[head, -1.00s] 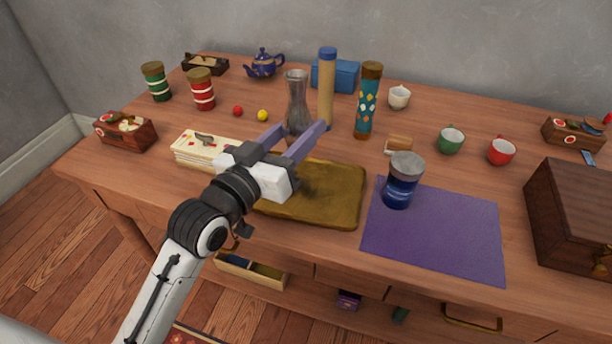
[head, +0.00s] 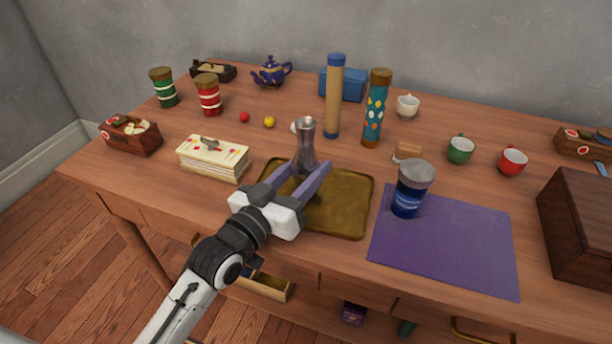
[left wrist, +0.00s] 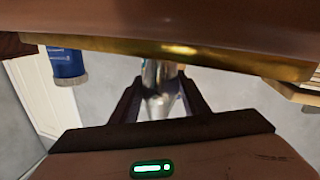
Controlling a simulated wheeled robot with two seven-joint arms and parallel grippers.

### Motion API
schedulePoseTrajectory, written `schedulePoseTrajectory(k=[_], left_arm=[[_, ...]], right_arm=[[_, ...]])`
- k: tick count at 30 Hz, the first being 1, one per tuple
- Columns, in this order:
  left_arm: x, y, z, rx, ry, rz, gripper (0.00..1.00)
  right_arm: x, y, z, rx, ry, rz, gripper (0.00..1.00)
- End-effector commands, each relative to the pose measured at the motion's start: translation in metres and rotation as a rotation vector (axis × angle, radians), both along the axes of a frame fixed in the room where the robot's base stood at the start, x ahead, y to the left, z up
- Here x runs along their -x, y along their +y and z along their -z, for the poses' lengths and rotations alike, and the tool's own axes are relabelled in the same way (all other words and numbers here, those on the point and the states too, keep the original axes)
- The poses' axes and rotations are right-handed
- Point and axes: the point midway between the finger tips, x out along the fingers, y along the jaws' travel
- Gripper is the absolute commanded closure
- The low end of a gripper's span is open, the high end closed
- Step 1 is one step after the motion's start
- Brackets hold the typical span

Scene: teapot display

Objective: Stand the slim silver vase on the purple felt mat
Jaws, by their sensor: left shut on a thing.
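The slim silver vase (head: 306,143) is held upright between the fingers of my left gripper (head: 302,174), over the back part of the brass tray. It also shows between the dark fingers in the left wrist view (left wrist: 160,78). Its foot is hidden by the gripper in the head view, so its height above the tray is unclear. The purple felt mat (head: 445,248) lies flat to the right of the tray, mostly bare. A blue jar with a grey lid (head: 413,187) stands at the mat's back left corner. My right gripper is not in view.
The brass tray (head: 345,215) lies between gripper and mat. A tan cylinder (head: 333,100) and a teal patterned cylinder (head: 376,110) stand behind. A dark wooden box (head: 580,235) is right of the mat. A card stack (head: 213,160) lies left.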

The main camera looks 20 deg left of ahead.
Motion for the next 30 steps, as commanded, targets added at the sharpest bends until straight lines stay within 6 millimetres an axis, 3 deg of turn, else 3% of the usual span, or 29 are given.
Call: schedulePoseTrajectory(k=[15,16,19,30], left_arm=[[0.000,0.000,0.013,0.001,-0.004,0.000,0.88],[0.000,0.000,0.014,0.000,-0.001,0.001,0.57],[0.000,0.000,0.014,0.000,-0.001,0.001,0.40],[0.000,0.000,0.016,0.000,-0.001,0.001,0.40]], right_arm=[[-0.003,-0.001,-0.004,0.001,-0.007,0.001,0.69],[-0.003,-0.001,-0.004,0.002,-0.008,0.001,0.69],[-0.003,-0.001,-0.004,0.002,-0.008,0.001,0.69],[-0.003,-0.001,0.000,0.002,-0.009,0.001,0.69]])
